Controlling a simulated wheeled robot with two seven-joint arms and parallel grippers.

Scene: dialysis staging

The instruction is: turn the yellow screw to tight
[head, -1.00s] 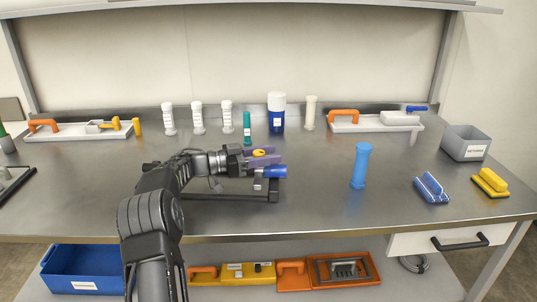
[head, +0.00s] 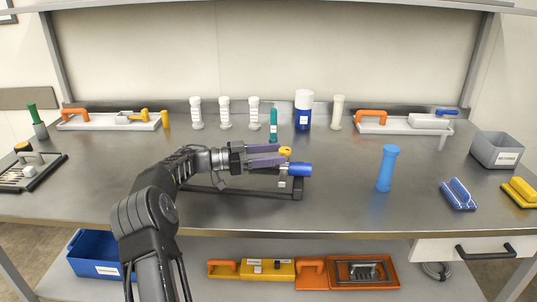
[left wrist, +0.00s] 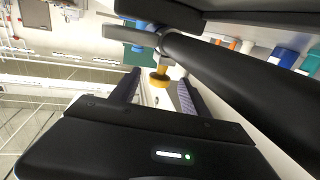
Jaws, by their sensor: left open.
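The yellow screw (head: 285,151) has a round head and sits just above the blue cylinder (head: 301,170), which is held on a dark frame (head: 297,190) on the steel table. My left gripper (head: 281,155) comes in from the left with its fingers open, its tips close to the screw. In the left wrist view the yellow screw (left wrist: 160,79) shows just beyond the gap between the open fingers (left wrist: 158,94). I see no finger closed on it. How tight the screw is cannot be told. My right gripper is not in view.
A teal bottle (head: 273,126), white bottles (head: 254,113) and a blue jar (head: 304,112) stand behind. A blue brush (head: 458,194) and grey bin (head: 497,150) are at right. The table's front is clear.

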